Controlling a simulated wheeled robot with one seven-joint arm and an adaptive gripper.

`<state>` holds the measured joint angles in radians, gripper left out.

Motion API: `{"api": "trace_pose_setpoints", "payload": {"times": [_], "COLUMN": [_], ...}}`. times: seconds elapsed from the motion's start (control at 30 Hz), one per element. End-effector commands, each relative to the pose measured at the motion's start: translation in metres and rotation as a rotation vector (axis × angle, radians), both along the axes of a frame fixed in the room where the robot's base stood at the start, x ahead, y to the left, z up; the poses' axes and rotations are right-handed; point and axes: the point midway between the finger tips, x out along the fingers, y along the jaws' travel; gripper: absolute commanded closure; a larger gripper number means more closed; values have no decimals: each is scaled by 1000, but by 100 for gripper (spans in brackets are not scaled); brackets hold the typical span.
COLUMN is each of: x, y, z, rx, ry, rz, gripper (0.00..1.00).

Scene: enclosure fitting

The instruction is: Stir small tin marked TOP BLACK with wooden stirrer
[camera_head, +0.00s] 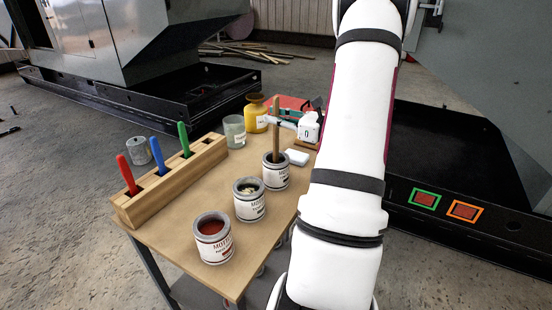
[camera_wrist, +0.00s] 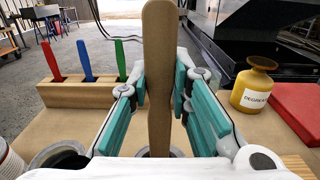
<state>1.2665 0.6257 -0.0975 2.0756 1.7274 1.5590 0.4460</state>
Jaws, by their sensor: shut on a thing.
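The wooden stirrer (camera_head: 276,135) stands nearly upright, its lower end inside the rear small tin (camera_head: 276,178). That tin's label is too small to read. My gripper (camera_head: 276,121) is above this tin, shut on the stirrer's upper part. In the wrist view, the stirrer (camera_wrist: 159,40) rises between the teal fingers of my gripper (camera_wrist: 160,88). The stirrer's lower tip is hidden. Two more small tins stand in front: a middle tin (camera_head: 249,208) with pale and dark contents, and a front tin (camera_head: 214,246) with red contents. I cannot tell which reads TOP BLACK.
A wooden rack (camera_head: 180,186) holds red, blue and green-handled tools at the table's left. A glass jar (camera_head: 234,133), yellow bottle (camera_head: 256,115) and red case (camera_head: 292,102) stand at the back. A white block (camera_head: 297,157) lies right of the stirrer's tin.

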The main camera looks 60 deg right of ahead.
Motion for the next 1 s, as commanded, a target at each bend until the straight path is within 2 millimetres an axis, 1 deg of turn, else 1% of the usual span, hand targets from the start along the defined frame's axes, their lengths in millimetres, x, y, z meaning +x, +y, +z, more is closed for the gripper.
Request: {"api": "trace_pose_setpoints", "payload": {"times": [0.17, 0.27, 1.0], "x": [0, 0, 0], "y": [0, 0, 0], "z": [2, 6, 60], "rx": [-1, -1, -1], "ry": [0, 0, 0], "rz": [0, 0, 0], "gripper": [100, 100, 100]}}
